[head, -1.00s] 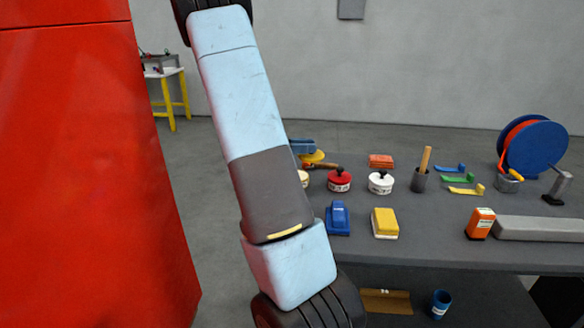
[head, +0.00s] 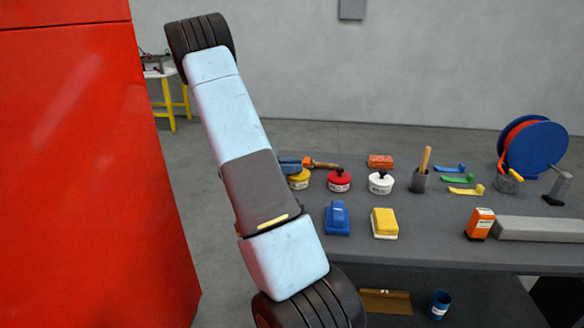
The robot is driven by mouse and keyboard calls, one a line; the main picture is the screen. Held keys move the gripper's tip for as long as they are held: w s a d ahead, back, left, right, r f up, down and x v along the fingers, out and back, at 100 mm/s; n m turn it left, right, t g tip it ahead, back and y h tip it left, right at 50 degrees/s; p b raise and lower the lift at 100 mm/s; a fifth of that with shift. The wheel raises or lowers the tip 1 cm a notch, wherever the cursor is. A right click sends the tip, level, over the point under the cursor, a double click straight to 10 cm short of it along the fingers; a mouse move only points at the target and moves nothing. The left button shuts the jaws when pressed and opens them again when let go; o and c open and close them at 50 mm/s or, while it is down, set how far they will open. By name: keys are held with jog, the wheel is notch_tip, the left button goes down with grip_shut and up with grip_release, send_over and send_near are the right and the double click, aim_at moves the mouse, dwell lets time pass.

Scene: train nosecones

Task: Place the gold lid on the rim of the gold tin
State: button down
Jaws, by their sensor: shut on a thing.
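The gold tin (head: 300,185) stands on the grey bench just right of my arm, which hides its left side. Its pale label shows in part. The gold lid (head: 299,175) is at the tin's top, and I see no clear gap between them. Whether it sits flat on the rim is too small to tell. My gripper (head: 291,165), small and blue, shows in part behind my arm. It is right above the lid and shut on it; its fingertips and the lid's knob are not clear.
A red tin (head: 339,181) and a white tin (head: 380,183) with black-knobbed lids stand to the right. A wooden-handled tool (head: 325,165) lies behind. A blue block (head: 338,218) and a yellow block (head: 384,223) are nearer. A red cabinet (head: 90,180) fills the left.

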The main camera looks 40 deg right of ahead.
jog(key=shift+f, duration=0.15)
jog(key=c, duration=0.9)
grip_release()
jog(key=shift+o, duration=0.2)
jog(key=shift+w+a+r, duration=0.1)
jog(key=shift+r, duration=0.1)
jog(key=v, duration=0.7)
jog(key=shift+w+a, duration=0.1)
